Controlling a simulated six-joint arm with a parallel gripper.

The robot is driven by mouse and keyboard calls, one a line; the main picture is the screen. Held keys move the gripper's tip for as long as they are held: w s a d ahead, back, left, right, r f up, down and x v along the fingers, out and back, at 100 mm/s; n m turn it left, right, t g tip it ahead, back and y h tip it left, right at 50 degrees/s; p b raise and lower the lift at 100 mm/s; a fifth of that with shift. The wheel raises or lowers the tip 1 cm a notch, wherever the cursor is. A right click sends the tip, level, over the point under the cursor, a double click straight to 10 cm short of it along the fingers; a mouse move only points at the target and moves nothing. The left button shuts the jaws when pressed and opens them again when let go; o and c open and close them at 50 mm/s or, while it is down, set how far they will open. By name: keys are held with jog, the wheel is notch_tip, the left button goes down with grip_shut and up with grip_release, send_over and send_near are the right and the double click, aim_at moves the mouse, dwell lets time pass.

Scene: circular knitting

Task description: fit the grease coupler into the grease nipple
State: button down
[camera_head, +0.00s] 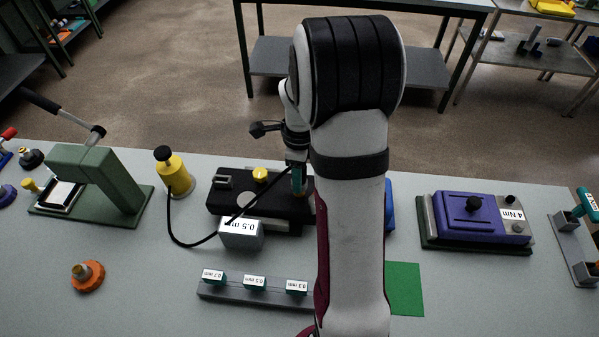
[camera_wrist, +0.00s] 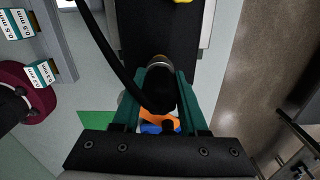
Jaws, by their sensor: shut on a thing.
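My gripper (camera_wrist: 164,76) has teal fingers and is shut on the grease coupler (camera_wrist: 158,92), a dark body with a black hose bending away to the upper left. A metallic, brownish end (camera_wrist: 160,61) shows just beyond it; I cannot tell whether it belongs to the coupler. In the head view my gripper (camera_head: 298,180) points down over the right part of a black fixture (camera_head: 221,203), partly hidden by my arm. The hose (camera_head: 170,225) runs to a yellow grease pump (camera_head: 175,174). The grease nipple cannot be made out, so contact with it is unclear.
A grey block marked 0.5 mm (camera_head: 241,237) stands before the fixture. A gauge rack (camera_head: 225,293) lies nearer. A green press (camera_head: 110,185) and orange knob (camera_head: 88,275) are left. A purple device (camera_head: 480,215) stands right.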

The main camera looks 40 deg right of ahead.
jog(key=shift+f, duration=1.2)
jog(key=shift+c, duration=1.8)
grip_release()
jog(key=shift+r, duration=0.15)
notch_tip(320, 180, up, 16)
jog(key=shift+f, duration=0.2)
